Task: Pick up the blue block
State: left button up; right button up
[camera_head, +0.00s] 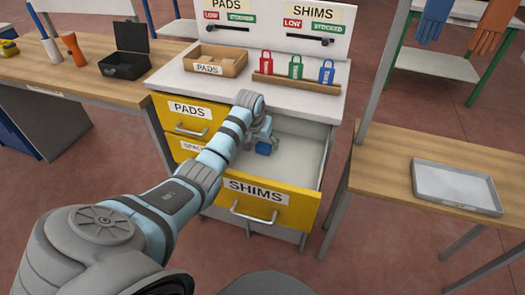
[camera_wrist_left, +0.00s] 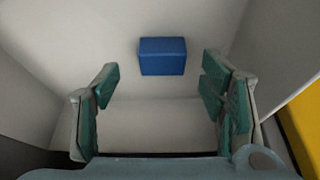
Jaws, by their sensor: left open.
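The blue block (camera_head: 263,148) lies in the open drawer labelled SHIMS (camera_head: 302,160), near its back left. My left gripper (camera_head: 258,138) reaches down into that drawer, close to the block and partly hidden by my wrist in the head view. In the left wrist view the blue block (camera_wrist_left: 162,56) lies on the pale drawer floor, beyond the fingertips and roughly centred between them. The fingers of my left gripper (camera_wrist_left: 160,82) are spread wide with nothing between them. My right gripper is not in view.
The drawer walls stand close around the gripper. Above, the cabinet top (camera_head: 165,75) holds a PADS tray (camera_head: 230,66) and several coloured padlock-shaped tags on a wooden rack (camera_head: 296,84). A table with a grey tray (camera_head: 455,187) stands right; a black open box (camera_head: 124,66) sits left.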

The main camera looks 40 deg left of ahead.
aim_at(263, 146)
pick_arm(q)
jog(key=b+x, duration=0.1)
jog(key=x, duration=0.2)
jog(key=shift+a+f, duration=0.15)
jog(key=shift+a, duration=0.05)
jog(key=shift+s, duration=0.1)
jog(key=c, duration=1.1)
jog(key=shift+c, duration=0.3)
